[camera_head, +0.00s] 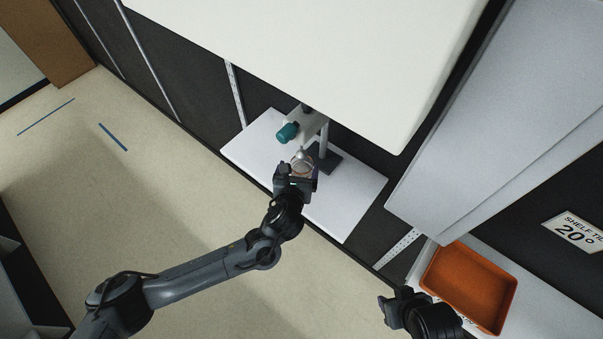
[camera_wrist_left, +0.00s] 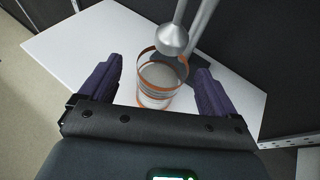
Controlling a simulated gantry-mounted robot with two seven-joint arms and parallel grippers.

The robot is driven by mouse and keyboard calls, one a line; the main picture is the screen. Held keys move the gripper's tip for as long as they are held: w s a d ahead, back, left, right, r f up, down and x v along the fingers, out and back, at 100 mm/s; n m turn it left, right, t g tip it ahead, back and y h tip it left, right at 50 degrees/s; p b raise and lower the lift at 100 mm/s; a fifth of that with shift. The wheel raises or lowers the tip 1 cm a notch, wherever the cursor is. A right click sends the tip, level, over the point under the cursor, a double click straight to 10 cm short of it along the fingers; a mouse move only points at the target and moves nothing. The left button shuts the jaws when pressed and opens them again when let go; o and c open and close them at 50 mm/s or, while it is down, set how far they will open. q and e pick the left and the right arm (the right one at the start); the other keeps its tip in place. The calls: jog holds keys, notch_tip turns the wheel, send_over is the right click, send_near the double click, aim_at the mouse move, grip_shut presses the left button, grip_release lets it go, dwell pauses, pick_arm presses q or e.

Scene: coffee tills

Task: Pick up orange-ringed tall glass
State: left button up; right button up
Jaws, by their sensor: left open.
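The orange-ringed tall glass (camera_wrist_left: 158,84) is clear, with an orange band at its rim and more orange bands lower down. It stands on a white shelf (camera_wrist_left: 62,52), below a grey metal nozzle. My left gripper (camera_wrist_left: 159,72) is open, with one dark purple finger on each side of the glass and a visible gap on both sides. In the head view my left gripper (camera_head: 298,176) is at the glass, covering most of it; only its rim (camera_head: 302,162) shows. My right gripper (camera_head: 391,310) is at the lower right, away from the glass, its jaws unclear.
A dispenser stand with a teal knob (camera_head: 287,132) and dark base (camera_head: 328,163) rises right behind the glass; its nozzle (camera_wrist_left: 172,40) hangs over the rim. A large white panel (camera_head: 330,60) overhangs the shelf. An orange tray (camera_head: 455,258) lies at the right.

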pick_arm(q)
jog(key=shift+d+f+p+x, duration=0.15)
jog(key=shift+p+x, duration=0.1)
jog(key=shift+x, duration=0.85)
jog(key=shift+d+f+p+x, duration=0.1)
jog(key=shift+p+x, duration=0.1)
jog(key=shift+x, duration=0.95)
jog(key=shift+w+d+f, duration=0.1)
jog(key=shift+w+f, duration=0.25)
jog(key=shift+w, duration=0.25)
jog(key=c, duration=1.4)
grip_shut()
jog(key=shift+r, duration=0.15)
